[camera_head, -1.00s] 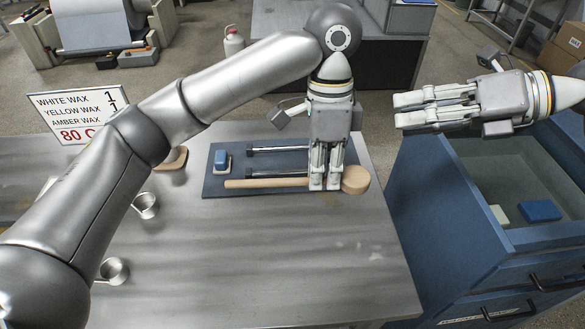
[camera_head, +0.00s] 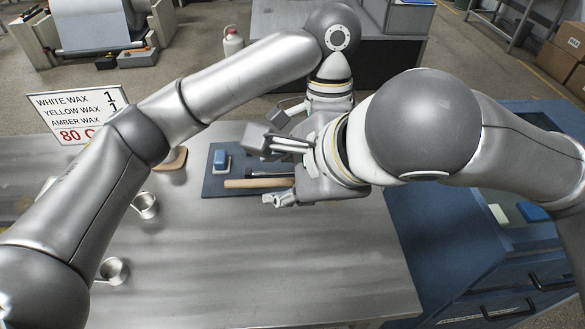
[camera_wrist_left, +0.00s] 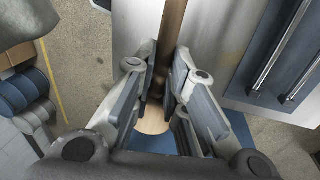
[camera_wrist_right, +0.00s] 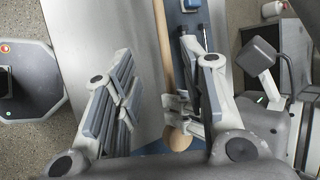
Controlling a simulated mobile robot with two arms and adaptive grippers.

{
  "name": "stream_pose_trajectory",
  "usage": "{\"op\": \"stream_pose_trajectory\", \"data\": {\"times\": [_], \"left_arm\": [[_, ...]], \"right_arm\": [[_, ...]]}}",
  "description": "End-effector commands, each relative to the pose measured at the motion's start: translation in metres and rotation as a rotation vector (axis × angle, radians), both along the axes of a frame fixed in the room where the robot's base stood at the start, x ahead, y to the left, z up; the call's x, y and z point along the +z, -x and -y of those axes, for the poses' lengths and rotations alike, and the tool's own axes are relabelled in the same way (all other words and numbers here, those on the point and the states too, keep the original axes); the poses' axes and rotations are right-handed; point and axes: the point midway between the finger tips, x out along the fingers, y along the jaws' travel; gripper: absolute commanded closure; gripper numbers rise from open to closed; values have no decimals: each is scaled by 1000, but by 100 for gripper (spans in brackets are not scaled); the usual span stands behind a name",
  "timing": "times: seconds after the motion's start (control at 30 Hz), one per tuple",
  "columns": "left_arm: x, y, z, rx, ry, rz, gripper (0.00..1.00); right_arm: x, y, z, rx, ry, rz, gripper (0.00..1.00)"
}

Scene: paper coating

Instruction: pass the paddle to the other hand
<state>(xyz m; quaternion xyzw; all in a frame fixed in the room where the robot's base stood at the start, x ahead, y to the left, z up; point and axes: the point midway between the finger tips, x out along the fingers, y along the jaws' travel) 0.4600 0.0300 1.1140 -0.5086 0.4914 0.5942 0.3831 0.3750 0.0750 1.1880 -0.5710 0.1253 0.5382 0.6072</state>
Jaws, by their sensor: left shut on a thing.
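The wooden paddle has a long pale handle (camera_head: 245,183) and a round head, which is hidden behind my right arm in the head view. The head (camera_wrist_left: 152,126) shows in the left wrist view. My left gripper (camera_wrist_left: 164,58) is shut on the handle near the head; it is mostly hidden in the head view. My right gripper (camera_head: 272,172) is open over the table, pointing left, one finger on each side of the handle. In the right wrist view, the handle (camera_wrist_right: 163,50) lies between its spread fingers, nearer the right one, with the left gripper's fingers close by.
A blue-grey board (camera_head: 213,186) holding a blue block (camera_head: 221,159) and dark-gripped rods lies on the metal table (camera_head: 260,270). Metal cups (camera_head: 146,205) and a wax sign (camera_head: 78,113) are on the left. A blue drawer cabinet (camera_head: 470,270) adjoins the right side.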

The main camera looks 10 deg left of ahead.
Motion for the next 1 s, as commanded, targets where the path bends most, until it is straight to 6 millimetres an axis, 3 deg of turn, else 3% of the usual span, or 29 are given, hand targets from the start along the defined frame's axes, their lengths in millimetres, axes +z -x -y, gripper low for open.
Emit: {"op": "stream_pose_trajectory", "data": {"times": [0.3,0.5,0.97,1.0], "left_arm": [[0,0,0,0,0,0,100],[0,0,0,0,0,0,100],[0,0,0,0,0,0,100],[0,0,0,0,0,0,100]], "right_arm": [[-48,-23,-31,-2,2,-7,61],[-69,-34,-45,-1,0,-6,61],[-79,-39,-52,-1,0,-4,61],[-79,-39,-52,-1,0,-4,65]]}}
